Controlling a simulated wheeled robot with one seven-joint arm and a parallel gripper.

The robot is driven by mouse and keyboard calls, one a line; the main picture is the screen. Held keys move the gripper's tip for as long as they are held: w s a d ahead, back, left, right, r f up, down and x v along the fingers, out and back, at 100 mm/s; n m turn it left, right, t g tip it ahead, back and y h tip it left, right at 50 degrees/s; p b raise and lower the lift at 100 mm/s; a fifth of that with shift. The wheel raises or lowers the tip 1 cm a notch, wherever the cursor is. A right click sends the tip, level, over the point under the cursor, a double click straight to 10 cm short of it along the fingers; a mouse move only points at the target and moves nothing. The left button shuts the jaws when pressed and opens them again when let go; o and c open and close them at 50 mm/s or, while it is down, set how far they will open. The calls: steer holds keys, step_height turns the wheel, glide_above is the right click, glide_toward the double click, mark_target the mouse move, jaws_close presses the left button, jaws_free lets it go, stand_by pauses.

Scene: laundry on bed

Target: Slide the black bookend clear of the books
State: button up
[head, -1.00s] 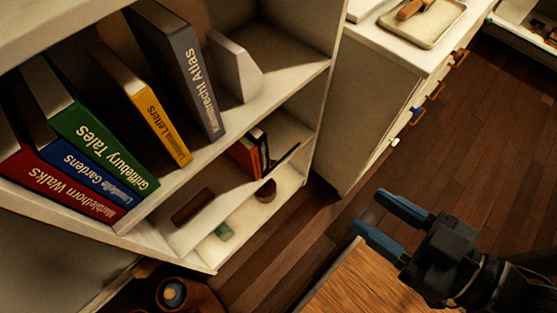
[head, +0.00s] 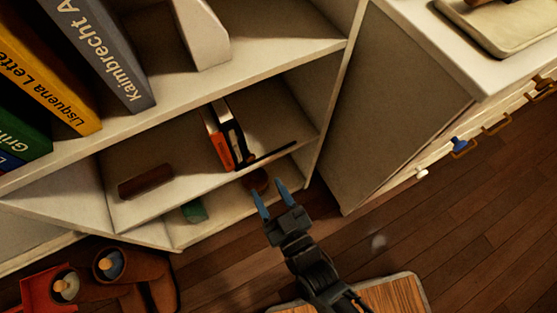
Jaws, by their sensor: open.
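On the middle shelf (head: 180,152) of the white bookcase, a few upright orange and dark books (head: 217,138) lean together. A thin black strip (head: 275,153) extends to their right along the shelf front; it looks like the base of the black bookend. I cannot clearly tell its upright part from the dark book spines. My gripper (head: 270,189) is open and empty, with blue fingertips pointing up the picture toward the bookcase. In the picture it is just below the strip and appears apart from it.
A brown block (head: 146,181) lies left on that shelf. A round brown item (head: 257,179) and a green item (head: 194,211) are on the level below. Large books (head: 105,55) and a pale bookend (head: 203,35) stand above. A white cabinet (head: 390,110) is at right.

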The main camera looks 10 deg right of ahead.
mark_target(252, 159)
steer(key=x, duration=0.8)
steer(key=shift+w+d+f, duration=0.1)
steer(key=shift+f, duration=0.1)
jaws_close()
stand_by(0.5)
